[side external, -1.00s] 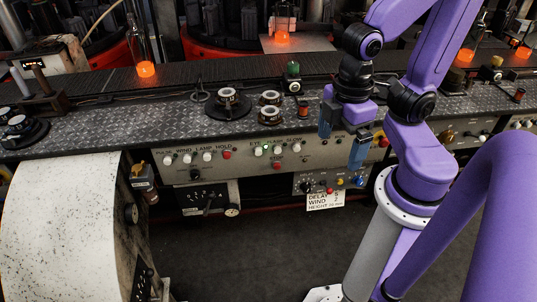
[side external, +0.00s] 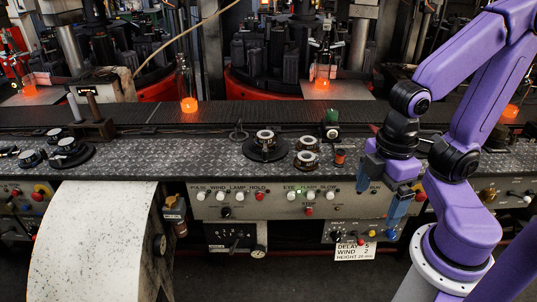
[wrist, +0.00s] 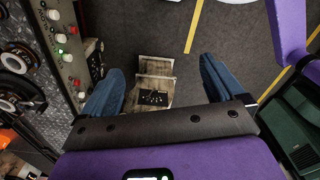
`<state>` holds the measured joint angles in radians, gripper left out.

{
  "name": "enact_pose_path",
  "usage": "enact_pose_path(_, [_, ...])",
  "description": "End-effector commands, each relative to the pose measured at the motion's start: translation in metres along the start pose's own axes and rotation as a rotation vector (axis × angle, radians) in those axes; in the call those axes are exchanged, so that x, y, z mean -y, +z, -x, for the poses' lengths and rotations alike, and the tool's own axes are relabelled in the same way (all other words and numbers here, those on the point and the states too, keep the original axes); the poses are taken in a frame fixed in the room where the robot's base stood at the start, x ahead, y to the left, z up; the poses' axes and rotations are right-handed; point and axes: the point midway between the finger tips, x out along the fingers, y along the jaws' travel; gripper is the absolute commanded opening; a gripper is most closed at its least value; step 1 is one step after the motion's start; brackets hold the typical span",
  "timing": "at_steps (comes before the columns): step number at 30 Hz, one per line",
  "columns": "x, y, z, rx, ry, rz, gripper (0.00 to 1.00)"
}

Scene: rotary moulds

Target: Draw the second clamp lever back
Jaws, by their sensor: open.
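My gripper (side external: 381,192) hangs in front of the control console at the right in the side external view. Its two blue fingers are apart with nothing between them. In the wrist view my gripper (wrist: 160,72) is open above a pale worn box with a black panel (wrist: 155,97), which lies well below the fingers. A black panel with a small lever (side external: 236,236) sits under the console, left of the gripper and apart from it. A dark stand with an upright handle (side external: 91,108) is on the bench at the left. I cannot tell which lever is the second clamp lever.
The console front (side external: 280,203) carries several knobs and switches. A lower switch box (side external: 345,232) with a paper label (side external: 354,251) is close beneath my gripper. Round dials (side external: 265,143) stand on the patterned bench. Glowing bottles (side external: 189,103) stand behind. The floor in front is clear.

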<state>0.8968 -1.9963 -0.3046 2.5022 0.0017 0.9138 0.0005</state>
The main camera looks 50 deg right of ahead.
Motion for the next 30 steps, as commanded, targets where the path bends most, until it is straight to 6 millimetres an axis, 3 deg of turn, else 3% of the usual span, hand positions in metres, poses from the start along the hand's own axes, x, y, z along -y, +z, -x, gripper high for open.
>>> enact_pose_path(1, [0.000,-0.001,0.000,0.000,0.000,0.000,0.77])
enact_pose_path(4, [-0.005,-0.008,0.003,0.001,0.001,0.007,0.45])
enact_pose_path(5, [-0.008,-0.012,0.004,0.002,0.001,0.012,0.43])
enact_pose_path(11, [-0.046,-0.057,0.022,0.006,0.004,0.078,0.43])
enact_pose_path(18, [-0.116,-0.107,0.042,0.014,0.006,0.181,0.43])
enact_pose_path(24, [-0.184,-0.132,0.055,0.021,0.005,0.266,0.43])
enact_pose_path(30, [-0.257,-0.138,0.064,0.026,0.001,0.350,0.43])
